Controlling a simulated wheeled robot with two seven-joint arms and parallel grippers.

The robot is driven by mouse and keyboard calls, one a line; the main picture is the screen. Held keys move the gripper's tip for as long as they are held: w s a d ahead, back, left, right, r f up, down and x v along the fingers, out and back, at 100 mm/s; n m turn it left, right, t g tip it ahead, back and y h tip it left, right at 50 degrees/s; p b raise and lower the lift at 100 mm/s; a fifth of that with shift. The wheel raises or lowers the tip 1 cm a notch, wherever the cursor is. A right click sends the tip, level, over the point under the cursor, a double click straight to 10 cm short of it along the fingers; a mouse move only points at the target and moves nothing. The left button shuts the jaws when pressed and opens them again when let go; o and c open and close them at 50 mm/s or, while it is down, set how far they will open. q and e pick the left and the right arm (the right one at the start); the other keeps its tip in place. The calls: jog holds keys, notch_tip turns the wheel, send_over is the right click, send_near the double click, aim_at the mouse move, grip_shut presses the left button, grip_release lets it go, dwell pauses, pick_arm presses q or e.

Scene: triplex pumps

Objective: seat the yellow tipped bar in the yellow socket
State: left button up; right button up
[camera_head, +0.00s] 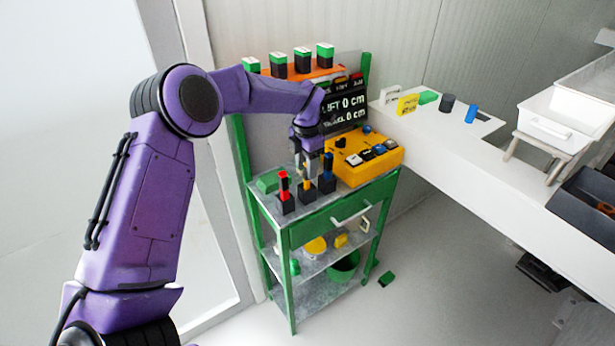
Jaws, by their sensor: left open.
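Three short bars stand in a row of black blocks on the top of the green cart (345,209). The red one (284,183) is at the left and the blue one (328,166) at the right. The yellow bar (307,185) is between them, upright at the middle black block (307,195). How deep it sits there is too small to tell. My left gripper (308,164) points down right over the yellow bar, open, with its fingers around or just above the bar's top. The fingers partly hide the bar. My right gripper is out of view.
A yellow control box (365,160) with buttons stands close to the right of the bars. A dark display (345,104) and an orange shelf with green-and-black blocks (302,59) rise behind. A white counter (450,147) with small items lies to the right.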

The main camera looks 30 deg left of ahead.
pick_arm(q)
jog(key=shift+d+f, duration=0.1)
jog(key=shift+f, duration=0.45)
jog(key=shift+s, duration=0.1)
grip_shut()
dwell(0.9)
